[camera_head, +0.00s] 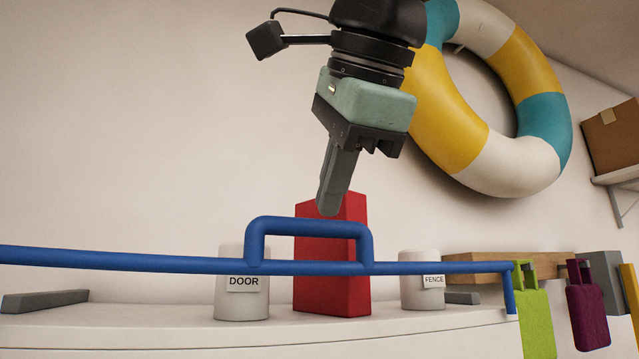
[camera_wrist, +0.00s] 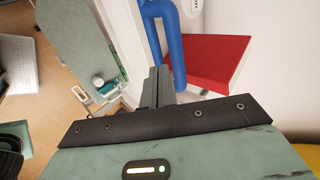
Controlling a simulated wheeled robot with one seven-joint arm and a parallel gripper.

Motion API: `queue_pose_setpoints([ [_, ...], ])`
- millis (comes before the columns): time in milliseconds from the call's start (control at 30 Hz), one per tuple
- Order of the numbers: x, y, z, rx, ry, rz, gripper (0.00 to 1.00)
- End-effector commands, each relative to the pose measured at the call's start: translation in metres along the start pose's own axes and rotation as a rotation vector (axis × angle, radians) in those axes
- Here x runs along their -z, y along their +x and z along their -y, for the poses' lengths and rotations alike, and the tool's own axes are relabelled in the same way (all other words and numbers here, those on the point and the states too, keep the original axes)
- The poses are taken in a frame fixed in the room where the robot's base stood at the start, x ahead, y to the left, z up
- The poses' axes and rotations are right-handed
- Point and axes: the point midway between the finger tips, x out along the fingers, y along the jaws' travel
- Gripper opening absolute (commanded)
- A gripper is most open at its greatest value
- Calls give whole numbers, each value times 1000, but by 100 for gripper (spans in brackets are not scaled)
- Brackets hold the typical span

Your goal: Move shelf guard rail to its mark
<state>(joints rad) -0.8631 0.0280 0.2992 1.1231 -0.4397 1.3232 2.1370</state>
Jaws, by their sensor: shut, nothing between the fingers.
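The shelf guard rail (camera_head: 130,261) is a long blue bar with a raised handle loop (camera_head: 310,227). It runs across the front of the white shelf top and bends down at its right end. My gripper (camera_head: 328,211) is shut and empty, pointing down just above or behind the loop; contact cannot be told. In the wrist view the shut fingers (camera_wrist: 157,82) show beside the blue loop (camera_wrist: 170,45). I cannot make out a mark for the rail.
A red box (camera_head: 333,285) stands behind the loop, between white cylinders labelled DOOR (camera_head: 243,300) and FENCE (camera_head: 421,293). Green (camera_head: 536,320) and purple (camera_head: 588,310) items hang at right. A striped life ring (camera_head: 530,155) is on the wall. The wall area at upper left is clear.

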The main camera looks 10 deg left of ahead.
Motion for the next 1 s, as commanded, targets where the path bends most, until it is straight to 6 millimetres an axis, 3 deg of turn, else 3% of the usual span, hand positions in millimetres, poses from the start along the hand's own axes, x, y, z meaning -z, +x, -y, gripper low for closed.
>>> queue_pose_setpoints([
  [267,3,-27,5,3,0,4,0],
  [700,2,-92,15,2,-1,3,0],
  [900,3,-99,15,0,-2,2,0],
  [1000,2,-90,10,-10,-33,-1,0],
])
